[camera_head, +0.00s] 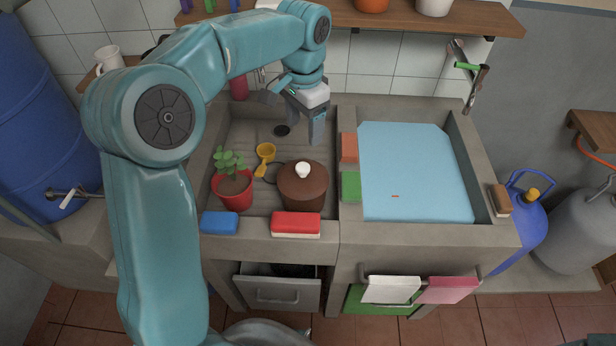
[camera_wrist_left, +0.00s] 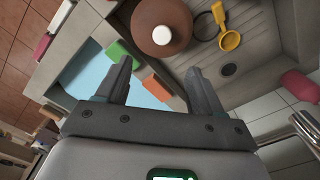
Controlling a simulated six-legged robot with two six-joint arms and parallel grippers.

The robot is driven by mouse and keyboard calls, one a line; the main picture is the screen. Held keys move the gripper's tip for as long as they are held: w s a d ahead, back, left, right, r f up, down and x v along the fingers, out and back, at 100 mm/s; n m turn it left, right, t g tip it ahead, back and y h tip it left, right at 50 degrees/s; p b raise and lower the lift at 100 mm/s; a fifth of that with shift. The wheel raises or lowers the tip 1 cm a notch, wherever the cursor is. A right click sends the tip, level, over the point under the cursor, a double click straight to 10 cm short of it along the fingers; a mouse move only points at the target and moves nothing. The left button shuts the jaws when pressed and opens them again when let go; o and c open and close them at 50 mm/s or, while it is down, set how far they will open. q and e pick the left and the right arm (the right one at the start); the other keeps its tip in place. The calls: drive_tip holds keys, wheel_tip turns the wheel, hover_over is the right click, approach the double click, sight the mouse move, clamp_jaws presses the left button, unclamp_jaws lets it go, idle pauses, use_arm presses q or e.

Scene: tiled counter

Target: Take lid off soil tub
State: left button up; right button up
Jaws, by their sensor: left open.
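The soil tub (camera_head: 303,190) is a round brown tub in the left basin, its brown lid on top with a white knob (camera_head: 303,170). In the left wrist view the lid (camera_wrist_left: 146,18) and its white knob (camera_wrist_left: 162,36) lie beyond the fingertips, near the top edge. My left gripper (camera_head: 317,135) is open and empty, above and behind the tub and apart from it. In the left wrist view its two fingers (camera_wrist_left: 156,75) stand apart with nothing between them. My right gripper is in neither view.
Blue (camera_head: 220,223) and red (camera_head: 296,224) sponges lie on the front edge. A water-filled basin (camera_head: 412,175) is right. The tap (camera_head: 472,75) is above its back edge.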

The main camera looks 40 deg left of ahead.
use_arm(q)
hover_over(302, 167)
wheel_tip(302, 167, down, 7)
drive_tip(key=shift+f, duration=0.1)
wheel_tip(302, 167, down, 6)
drive_tip(key=shift+f, duration=0.1)
drive_tip(key=shift+s, duration=0.1)
drive_tip(key=c, duration=1.1)
